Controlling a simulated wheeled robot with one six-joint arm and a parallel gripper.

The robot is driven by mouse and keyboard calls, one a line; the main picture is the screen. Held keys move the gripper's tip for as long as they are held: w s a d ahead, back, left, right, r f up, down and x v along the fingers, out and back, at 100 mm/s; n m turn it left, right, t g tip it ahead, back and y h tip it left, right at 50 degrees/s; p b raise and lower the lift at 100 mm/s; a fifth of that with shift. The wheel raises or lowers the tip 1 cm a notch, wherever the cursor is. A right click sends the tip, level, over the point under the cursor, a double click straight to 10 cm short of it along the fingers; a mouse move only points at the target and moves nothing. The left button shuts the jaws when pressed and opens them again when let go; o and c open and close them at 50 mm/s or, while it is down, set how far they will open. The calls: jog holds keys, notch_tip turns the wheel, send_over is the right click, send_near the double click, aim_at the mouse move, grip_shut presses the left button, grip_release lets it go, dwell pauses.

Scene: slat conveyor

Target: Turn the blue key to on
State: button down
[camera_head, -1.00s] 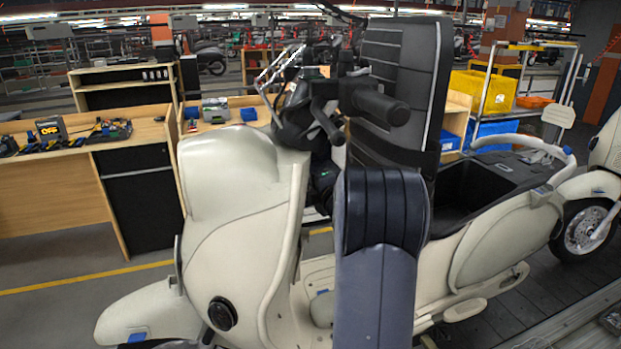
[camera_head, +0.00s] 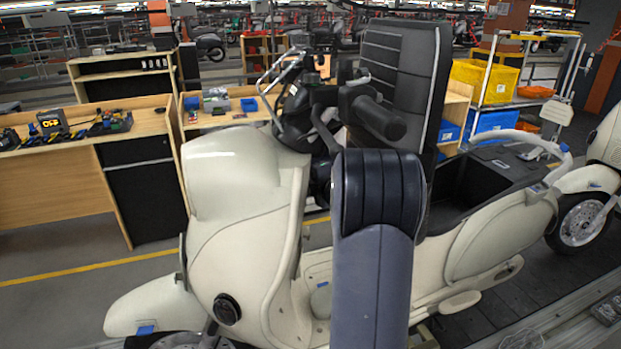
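A cream scooter (camera_head: 232,225) stands on the conveyor, its front to the left. Its handlebar, with a dark grip (camera_head: 379,118), and its tall black seat panel (camera_head: 398,65) rise behind my arm. The blue key is not visible; the area behind the front shield is partly covered by the shield and by my arm. My gripper cannot be made out; only a thick blue-grey link of my arm shows in the middle foreground, in front of the scooter's floorboard and seat base.
Wooden workbenches (camera_head: 85,200) with tools and small bins stand behind on the left. A rack with a yellow crate (camera_head: 486,85) and blue bins stands at the back right. Another scooter's wheel (camera_head: 583,222) is at the right edge. Grey floor lies open at left.

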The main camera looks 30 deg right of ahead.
jog(key=shift+w+r+g, duration=0.1)
jog(key=shift+r+g, duration=0.2)
jog(key=shift+g, duration=0.7)
jog(key=shift+r+g, duration=0.3)
jog(key=shift+r, duration=0.2)
jog(key=c, duration=1.4)
grip_release()
jog(key=shift+r, duration=0.1)
jog(key=shift+o, duration=0.2)
jog(key=shift+r, duration=0.1)
jog(key=f+v, duration=0.1)
jog(key=v, duration=0.9)
jog(key=shift+s+f+m+b, duration=0.15)
jog(key=shift+s+m+b, duration=0.2)
jog(key=shift+s, duration=0.25)
